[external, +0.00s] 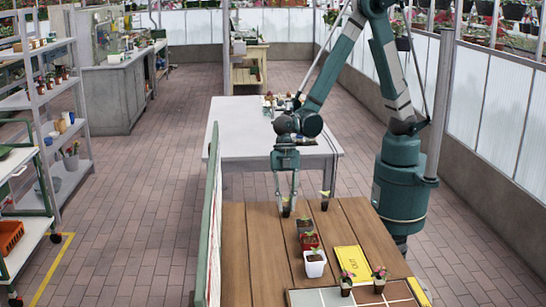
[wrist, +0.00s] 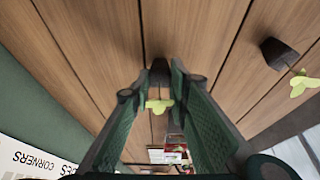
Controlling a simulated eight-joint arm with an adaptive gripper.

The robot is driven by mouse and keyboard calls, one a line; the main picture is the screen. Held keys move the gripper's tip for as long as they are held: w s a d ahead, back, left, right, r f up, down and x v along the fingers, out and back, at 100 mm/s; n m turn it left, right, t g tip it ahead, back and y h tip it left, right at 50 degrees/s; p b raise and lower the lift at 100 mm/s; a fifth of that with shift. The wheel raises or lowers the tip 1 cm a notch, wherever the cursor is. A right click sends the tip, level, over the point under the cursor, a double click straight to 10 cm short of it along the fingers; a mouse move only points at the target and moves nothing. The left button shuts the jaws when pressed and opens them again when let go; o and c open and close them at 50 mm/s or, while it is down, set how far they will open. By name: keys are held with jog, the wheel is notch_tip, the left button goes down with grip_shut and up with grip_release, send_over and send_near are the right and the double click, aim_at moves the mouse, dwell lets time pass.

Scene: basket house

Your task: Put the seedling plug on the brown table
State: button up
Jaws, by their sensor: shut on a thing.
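A seedling plug (external: 286,212), a small dark soil plug with light green leaves, is between the fingertips of my gripper (external: 287,207) at the far edge of the brown table (external: 239,255). In the wrist view my gripper (wrist: 161,72) is shut on this plug (wrist: 160,74), with its green leaves (wrist: 158,105) between the fingers. The plug is over the wooden planks (wrist: 205,35); I cannot tell whether it touches them. A second seedling plug (external: 325,204) stands to the right; it also shows in the wrist view (wrist: 278,53).
A black pot (external: 304,227), a red pot (external: 309,241) and a white pot (external: 315,265) stand in a row nearer the camera. A yellow OUT sign (external: 347,260) lies right of them. A green-edged board (external: 211,225) stands along the left side. The table's left part is clear.

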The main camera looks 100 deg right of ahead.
jog(key=shift+f, duration=0.15)
jog(key=o, duration=0.8)
jog(key=shift+c, duration=0.2)
jog(key=p+v, duration=0.2)
jog(key=v, duration=1)
dwell(0.3)
jog(key=shift+d, duration=0.1)
